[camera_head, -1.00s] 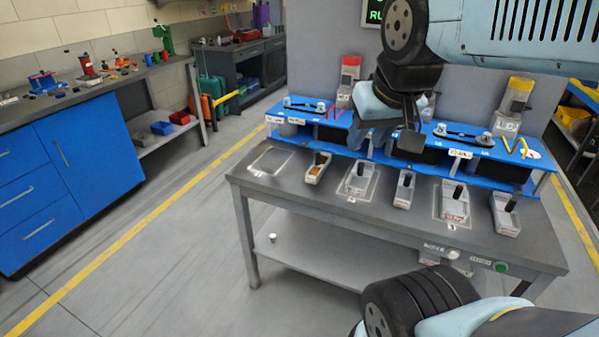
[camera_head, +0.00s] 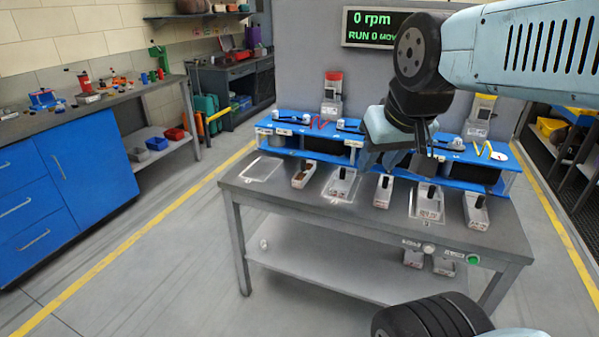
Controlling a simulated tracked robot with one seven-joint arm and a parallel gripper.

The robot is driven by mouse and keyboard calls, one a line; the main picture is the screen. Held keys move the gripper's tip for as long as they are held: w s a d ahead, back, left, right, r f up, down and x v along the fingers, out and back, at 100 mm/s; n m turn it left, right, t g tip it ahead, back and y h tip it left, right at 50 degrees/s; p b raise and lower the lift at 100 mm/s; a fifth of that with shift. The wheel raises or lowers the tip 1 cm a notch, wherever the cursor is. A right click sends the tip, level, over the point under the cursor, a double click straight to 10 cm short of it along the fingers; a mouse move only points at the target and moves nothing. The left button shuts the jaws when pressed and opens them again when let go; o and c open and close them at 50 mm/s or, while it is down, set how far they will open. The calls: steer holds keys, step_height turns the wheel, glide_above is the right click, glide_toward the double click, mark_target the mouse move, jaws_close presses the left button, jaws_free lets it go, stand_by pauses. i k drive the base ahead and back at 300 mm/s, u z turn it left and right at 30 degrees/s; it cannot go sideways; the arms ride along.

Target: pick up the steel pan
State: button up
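My gripper (camera_head: 398,163) hangs from the arm above the rear part of the grey table (camera_head: 270,203), in front of the blue rack (camera_head: 265,127). Its two fingers look spread apart, with nothing seen between them. I cannot pick out the steel pan for certain. A small round metallic vessel (camera_head: 282,140) shows in the rack's left compartment, left of my gripper and apart from it. Several small pale trays with dark upright pieces stand in a row on the table, including one tray (camera_head: 341,187) near the middle. My gripper hides part of the rack.
A display (camera_head: 374,27) reads 0 rpm behind the rack. Small bins (camera_head: 412,258) sit on the lower shelf. A blue cabinet (camera_head: 85,165) stands at left, with open floor between.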

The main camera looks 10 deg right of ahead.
mark_target(308, 167)
steer(key=z, duration=0.05)
steer(key=i, duration=0.9)
steer(key=u, duration=0.1)
